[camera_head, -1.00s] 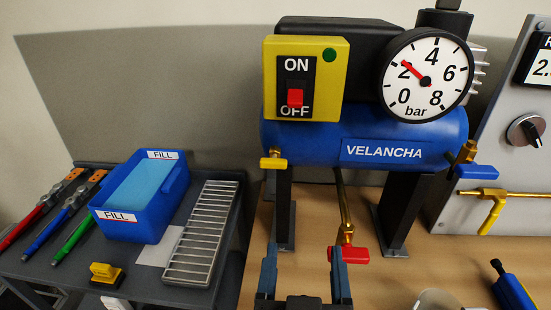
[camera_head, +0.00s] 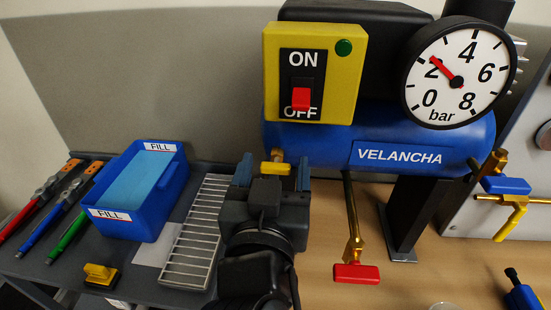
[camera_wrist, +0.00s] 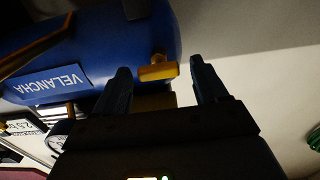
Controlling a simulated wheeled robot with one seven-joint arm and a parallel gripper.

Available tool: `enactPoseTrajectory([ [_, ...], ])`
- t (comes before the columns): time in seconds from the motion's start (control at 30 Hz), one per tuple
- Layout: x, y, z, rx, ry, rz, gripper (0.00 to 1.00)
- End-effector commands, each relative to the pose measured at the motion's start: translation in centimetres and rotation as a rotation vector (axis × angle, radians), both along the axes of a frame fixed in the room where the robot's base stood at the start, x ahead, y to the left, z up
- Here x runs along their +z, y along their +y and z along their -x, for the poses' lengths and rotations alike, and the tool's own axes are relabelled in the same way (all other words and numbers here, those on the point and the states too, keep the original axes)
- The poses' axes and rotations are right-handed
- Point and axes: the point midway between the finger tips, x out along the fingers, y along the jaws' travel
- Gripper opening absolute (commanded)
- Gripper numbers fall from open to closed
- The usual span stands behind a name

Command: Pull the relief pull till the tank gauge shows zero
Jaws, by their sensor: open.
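A blue tank (camera_head: 320,150) marked VELANCHA carries a round gauge (camera_head: 458,80). Its red needle points close to 2 bar. A yellow pull (camera_head: 273,168) on a brass stem sits at the tank's left end. My gripper (camera_head: 273,173) is open, with one finger at each side of the yellow pull in this view. In the wrist view the yellow pull (camera_wrist: 158,72) shows between the spread fingertips, and I see no grip on it. Which fitting is the relief pull is not labelled.
A red handle (camera_head: 356,273) hangs on a brass pipe under the tank. A blue handle (camera_head: 505,185) is at the right end. The yellow switch box (camera_head: 338,55) is above; its red rocker is down at OFF. A blue FILL bin (camera_head: 165,215) and a metal rack (camera_head: 190,245) lie left.

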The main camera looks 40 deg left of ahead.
Motion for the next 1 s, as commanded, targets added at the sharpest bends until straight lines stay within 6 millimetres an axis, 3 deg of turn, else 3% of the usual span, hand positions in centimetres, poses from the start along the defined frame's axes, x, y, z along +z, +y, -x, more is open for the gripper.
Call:
enactPoseTrajectory([
  [0.17,-0.01,0.67,-1.20,-0.001,0.001,0.001,0.72],
  [0.47,-0.03,0.75,-1.34,-0.001,0.001,-0.001,0.71],
  [1.0,-0.03,0.76,-1.31,0.000,0.001,-0.001,0.20],
])
